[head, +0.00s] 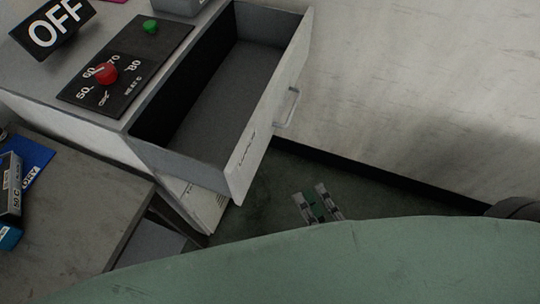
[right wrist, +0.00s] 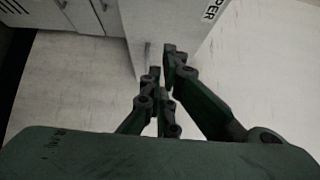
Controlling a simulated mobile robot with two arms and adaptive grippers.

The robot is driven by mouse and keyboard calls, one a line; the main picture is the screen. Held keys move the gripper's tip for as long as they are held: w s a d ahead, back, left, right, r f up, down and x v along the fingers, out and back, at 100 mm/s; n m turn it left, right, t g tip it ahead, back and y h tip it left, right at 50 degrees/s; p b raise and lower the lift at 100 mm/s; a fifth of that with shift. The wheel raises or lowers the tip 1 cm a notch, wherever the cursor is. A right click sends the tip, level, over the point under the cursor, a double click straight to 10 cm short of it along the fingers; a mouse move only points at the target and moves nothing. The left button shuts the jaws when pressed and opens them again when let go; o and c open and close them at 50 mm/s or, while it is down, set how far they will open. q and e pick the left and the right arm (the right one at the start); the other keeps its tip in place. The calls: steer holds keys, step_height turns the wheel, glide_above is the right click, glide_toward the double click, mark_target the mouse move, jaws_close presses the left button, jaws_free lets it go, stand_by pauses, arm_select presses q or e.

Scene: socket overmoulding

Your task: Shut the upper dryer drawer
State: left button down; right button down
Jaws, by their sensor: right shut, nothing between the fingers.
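The upper dryer drawer (head: 245,150) is pulled well out of the grey dryer housing (head: 70,118) in the head view. Its inside looks empty. A bar handle (head: 289,107) sits on its pale front, beside a small label. My right gripper (head: 318,203) is below and to the right of the drawer's near corner in the head view, apart from it in the picture. In the right wrist view the right gripper (right wrist: 162,62) is shut and empty, its fingertips overlapping the labelled drawer front (right wrist: 185,25); I cannot tell whether they touch it. My left gripper is not in view.
The dryer top carries a black control panel (head: 125,65) with a red knob (head: 106,72) and green button (head: 150,26), plus an OFF sign (head: 53,26). A side table (head: 85,205) stands at the left with a blue item. A pale wall surface (head: 420,80) lies right.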

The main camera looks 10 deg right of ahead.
steer(key=w+a+p, duration=0.4)
steer(key=w+a, duration=0.1)
steer(key=w, duration=0.7)
steer(key=shift+a, duration=0.15)
